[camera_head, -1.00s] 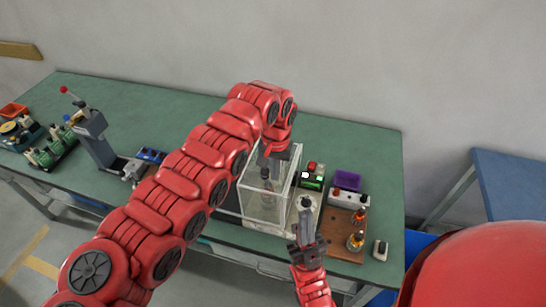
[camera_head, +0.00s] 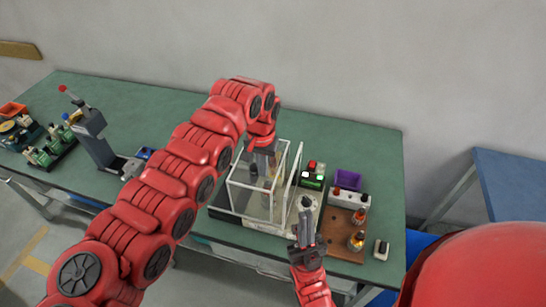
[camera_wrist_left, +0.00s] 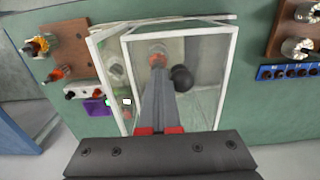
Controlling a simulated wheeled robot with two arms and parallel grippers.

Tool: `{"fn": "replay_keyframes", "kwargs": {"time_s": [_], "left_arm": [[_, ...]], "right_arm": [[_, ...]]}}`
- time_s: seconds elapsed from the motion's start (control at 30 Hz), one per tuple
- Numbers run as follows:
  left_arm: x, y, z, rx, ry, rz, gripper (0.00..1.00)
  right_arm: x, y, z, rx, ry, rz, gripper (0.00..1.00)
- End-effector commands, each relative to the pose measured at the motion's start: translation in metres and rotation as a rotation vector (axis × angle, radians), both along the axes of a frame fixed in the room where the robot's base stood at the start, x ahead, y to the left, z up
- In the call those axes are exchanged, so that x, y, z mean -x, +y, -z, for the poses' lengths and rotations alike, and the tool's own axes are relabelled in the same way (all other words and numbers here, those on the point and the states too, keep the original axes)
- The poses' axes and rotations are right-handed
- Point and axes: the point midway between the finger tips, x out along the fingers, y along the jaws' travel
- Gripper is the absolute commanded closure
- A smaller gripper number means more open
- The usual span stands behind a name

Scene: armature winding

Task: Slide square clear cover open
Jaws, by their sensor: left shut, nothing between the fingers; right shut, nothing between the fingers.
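The square clear cover (camera_head: 241,202) has glass-like walls and thin white edges and stands upright at the table's front, right of centre. It also shows in the left wrist view (camera_wrist_left: 227,75). A narrow gap parts its right side from a clear upright panel (camera_head: 294,182). My left gripper (camera_head: 254,184) is shut and empty, pointing down within the cover's outline; I cannot tell whether it touches a wall. Its fingers fill the middle of the left wrist view (camera_wrist_left: 158,68). My right gripper (camera_head: 305,208) is shut and empty, in front of the panel, to the right of the cover.
A grey lever press (camera_head: 95,140) is at left. The table's back right is clear.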

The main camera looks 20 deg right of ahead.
Motion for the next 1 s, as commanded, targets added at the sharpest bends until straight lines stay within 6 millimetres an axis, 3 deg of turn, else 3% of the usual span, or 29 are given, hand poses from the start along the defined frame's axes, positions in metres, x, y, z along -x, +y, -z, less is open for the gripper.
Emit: {"fn": "replay_keyframes", "kwargs": {"time_s": [1.0], "left_arm": [[-0.046, 0.068, 0.001, 0.0, -0.001, -0.001, 1.0]], "right_arm": [[0.0, 0.0, 0.023, 0.0, 0.0, 0.0, 1.0]]}}
